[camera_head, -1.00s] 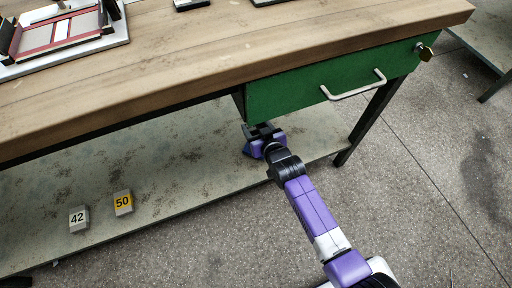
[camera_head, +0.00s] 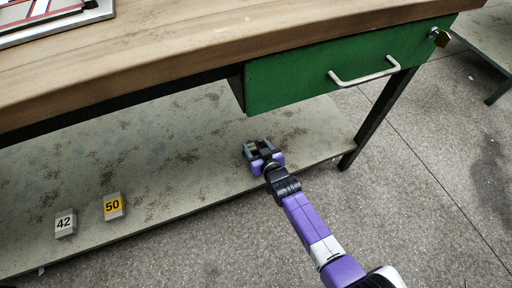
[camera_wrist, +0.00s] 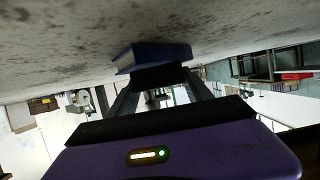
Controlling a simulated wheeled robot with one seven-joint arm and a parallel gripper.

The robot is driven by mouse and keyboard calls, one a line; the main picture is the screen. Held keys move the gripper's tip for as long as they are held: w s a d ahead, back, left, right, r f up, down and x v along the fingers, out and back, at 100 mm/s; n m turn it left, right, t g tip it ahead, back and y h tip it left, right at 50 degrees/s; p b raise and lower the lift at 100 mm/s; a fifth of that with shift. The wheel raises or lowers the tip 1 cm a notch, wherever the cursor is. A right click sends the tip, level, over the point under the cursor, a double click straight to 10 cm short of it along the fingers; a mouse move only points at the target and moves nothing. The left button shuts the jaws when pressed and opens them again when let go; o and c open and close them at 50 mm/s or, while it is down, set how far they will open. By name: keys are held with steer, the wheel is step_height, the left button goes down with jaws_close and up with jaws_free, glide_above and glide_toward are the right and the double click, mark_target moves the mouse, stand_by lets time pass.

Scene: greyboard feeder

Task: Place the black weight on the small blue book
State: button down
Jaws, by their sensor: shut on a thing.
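My gripper (camera_head: 260,150) is low over the shelf under the workbench, beneath the green drawer. The wrist view appears upside down, with the shelf along its top. There, my gripper (camera_wrist: 162,88) is shut on the black weight (camera_wrist: 160,76), a dark block between the fingertips. The small blue book (camera_wrist: 158,54) lies at the shelf surface right beside the weight in that view. I cannot tell whether weight and book touch. In the head view I cannot make out the book, and the weight is hard to tell from the dark fingers.
Two small blocks marked 42 (camera_head: 65,226) and 50 (camera_head: 113,206) stand on the shelf (camera_head: 165,165) to the left. The green drawer (camera_head: 300,82) with its handle overhangs my gripper. A dark table leg (camera_head: 378,118) stands to the right. The shelf between blocks and gripper is clear.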

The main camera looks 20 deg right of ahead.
steer(key=shift+w+r, duration=0.1)
steer(key=shift+r, duration=0.1)
steer(key=shift+f, duration=0.15)
steer(key=shift+c, duration=2.2)
jaws_free()
steer(key=shift+f, duration=0.1)
steer(key=shift+r, duration=0.3)
steer(key=p+v, duration=0.5)
steer(key=v, duration=0.7)
steer(key=shift+f, duration=0.1)
